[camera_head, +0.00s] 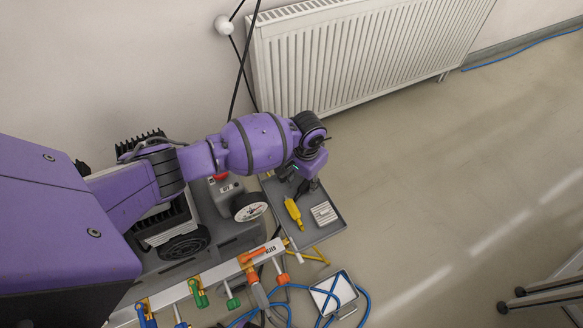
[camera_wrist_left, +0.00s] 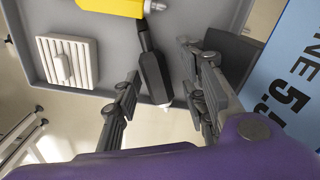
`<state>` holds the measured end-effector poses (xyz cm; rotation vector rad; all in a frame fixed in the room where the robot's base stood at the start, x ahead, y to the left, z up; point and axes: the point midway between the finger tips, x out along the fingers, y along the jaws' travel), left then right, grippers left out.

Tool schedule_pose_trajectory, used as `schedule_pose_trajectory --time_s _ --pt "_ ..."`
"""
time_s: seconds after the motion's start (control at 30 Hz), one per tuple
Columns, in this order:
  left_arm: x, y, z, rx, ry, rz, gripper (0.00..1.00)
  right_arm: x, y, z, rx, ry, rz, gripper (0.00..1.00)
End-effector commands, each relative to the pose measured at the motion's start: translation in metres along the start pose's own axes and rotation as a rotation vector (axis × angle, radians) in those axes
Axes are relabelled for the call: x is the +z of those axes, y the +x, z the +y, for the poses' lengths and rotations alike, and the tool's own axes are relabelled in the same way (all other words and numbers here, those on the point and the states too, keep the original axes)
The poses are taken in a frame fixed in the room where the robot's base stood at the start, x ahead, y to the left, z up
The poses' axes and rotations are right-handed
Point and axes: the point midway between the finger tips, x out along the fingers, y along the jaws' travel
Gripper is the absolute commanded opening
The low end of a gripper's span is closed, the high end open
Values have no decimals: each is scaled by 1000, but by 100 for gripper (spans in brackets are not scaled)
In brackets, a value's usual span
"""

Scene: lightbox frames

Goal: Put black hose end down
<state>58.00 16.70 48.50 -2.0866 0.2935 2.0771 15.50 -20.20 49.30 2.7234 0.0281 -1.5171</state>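The black hose end (camera_wrist_left: 152,75), a dark body with a pale metal tip, shows in the left wrist view at the grey tray's edge. It lies between the two fingers of my left gripper (camera_wrist_left: 165,100), with a visible gap to each finger. My left gripper looks open. In the head view my left gripper (camera_head: 304,188) is over the far part of the grey tray (camera_head: 332,231), partly hidden by my wrist. I cannot make out the black hose end clearly there. My right gripper is not in view.
A yellow connector (camera_head: 293,212) and a white ribbed block (camera_head: 323,213) lie on the tray. A grey machine with a round gauge (camera_head: 249,207) stands left of it. Blue hoses (camera_head: 362,298) and a rail with coloured fittings (camera_head: 220,273) are nearer. Open floor lies right.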

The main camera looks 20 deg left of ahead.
Motion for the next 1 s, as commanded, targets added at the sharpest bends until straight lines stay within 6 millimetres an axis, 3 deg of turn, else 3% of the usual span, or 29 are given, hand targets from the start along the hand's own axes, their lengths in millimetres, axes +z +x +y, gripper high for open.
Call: schedule_pose_trajectory --time_s 0.33,0.8,1.0 --pt "-2 -11 0 0 1 5 39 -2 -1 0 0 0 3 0" --pt "-2 -106 0 0 1 6 39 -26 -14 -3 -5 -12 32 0" --pt "-1 -125 0 0 1 2 39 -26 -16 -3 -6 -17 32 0"
